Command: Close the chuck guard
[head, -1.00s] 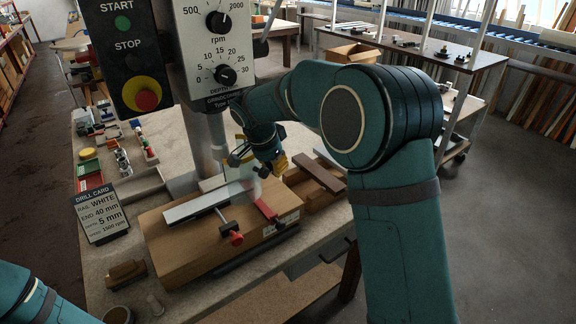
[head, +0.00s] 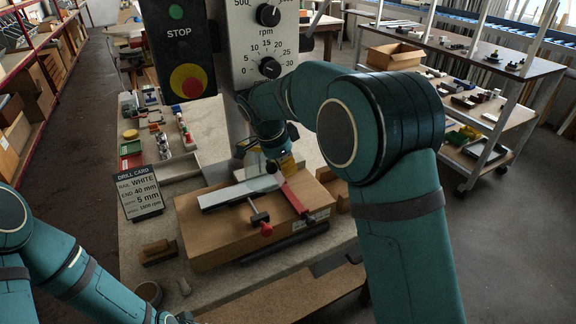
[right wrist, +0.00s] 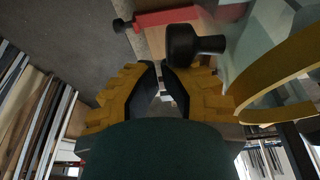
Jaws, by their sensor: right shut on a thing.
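The chuck guard, a clear curved shield with a yellow rim (right wrist: 285,75), is at the right of the right wrist view. A black knob (right wrist: 195,42) shows close by it, just beyond my fingers. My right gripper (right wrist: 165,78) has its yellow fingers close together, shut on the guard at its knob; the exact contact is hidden. In the head view my right gripper (head: 274,164) is below the drill head, over the work, and the guard is mostly hidden there. My left arm comes in at the lower left; its fingers are out of frame.
The control box (head: 183,60) with a red stop button hangs above. A drill card (head: 140,196) and a wooden brush (head: 158,252) stand at left.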

